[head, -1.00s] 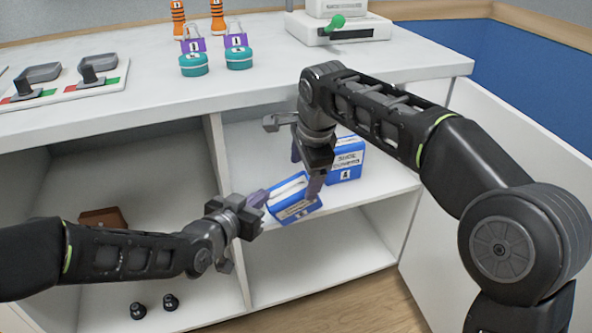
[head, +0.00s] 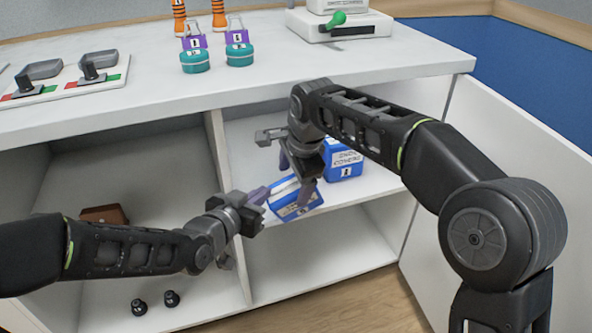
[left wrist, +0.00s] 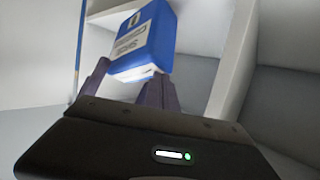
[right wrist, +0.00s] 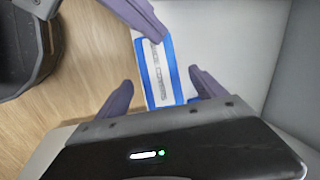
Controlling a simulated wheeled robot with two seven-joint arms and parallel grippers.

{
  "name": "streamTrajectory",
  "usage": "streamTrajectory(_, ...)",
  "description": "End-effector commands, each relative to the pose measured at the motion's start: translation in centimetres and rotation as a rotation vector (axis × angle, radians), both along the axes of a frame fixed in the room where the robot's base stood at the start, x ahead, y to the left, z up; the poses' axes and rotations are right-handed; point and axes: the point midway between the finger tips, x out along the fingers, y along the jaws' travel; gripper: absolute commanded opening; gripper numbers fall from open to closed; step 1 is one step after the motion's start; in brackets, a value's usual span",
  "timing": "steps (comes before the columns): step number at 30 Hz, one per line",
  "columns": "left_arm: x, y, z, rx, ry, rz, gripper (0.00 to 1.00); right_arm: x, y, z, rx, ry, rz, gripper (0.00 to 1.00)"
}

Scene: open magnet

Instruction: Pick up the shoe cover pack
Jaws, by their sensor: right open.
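A blue and white shoe cover pack (head: 298,207) is tilted at the front of the right shelf compartment. My left gripper (head: 266,198) is shut on its left end. In the left wrist view the pack (left wrist: 146,38) sits between the purple fingers. My right gripper (head: 297,180) is open just above and behind the pack, its fingers apart. In the right wrist view the pack (right wrist: 157,68) lies beyond the open fingers, and a finger of my left gripper overlaps its upper edge. A second blue shoe cover pack (head: 343,166) stands upright on the shelf behind, partly hidden by my right arm.
The white countertop (head: 400,55) above holds purple and teal bottles (head: 238,45), a switch panel (head: 75,85) and a device with a green knob (head: 340,25). A brown box (head: 103,214) is in the left compartment. The compartment below the packs is empty.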

Motion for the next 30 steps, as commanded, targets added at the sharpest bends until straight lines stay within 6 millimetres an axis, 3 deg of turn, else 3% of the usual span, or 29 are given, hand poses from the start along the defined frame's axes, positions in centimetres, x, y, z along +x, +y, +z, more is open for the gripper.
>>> streamTrajectory(1, -0.3, 0.0, -1.0, 0.006, 0.023, -0.002, 0.00, 0.2, 0.1, -1.1, -0.001, 0.003, 0.000, 0.80)
streamTrajectory(12, -0.3, 0.0, -1.0, 0.006, 0.023, -0.002, 0.00, 2.0, 0.9, -6.1, 0.000, 0.000, 0.000, 0.80)
streamTrajectory(25, -0.3, 0.0, -1.0, 0.006, 0.023, -0.003, 0.00, 2.2, 1.0, -6.8, 0.000, -0.001, 0.000, 0.79)
streamTrajectory(30, -0.3, 0.0, -1.0, 0.006, 0.023, -0.003, 0.00, 2.2, 1.0, -6.8, 0.000, -0.001, 0.000, 0.65)
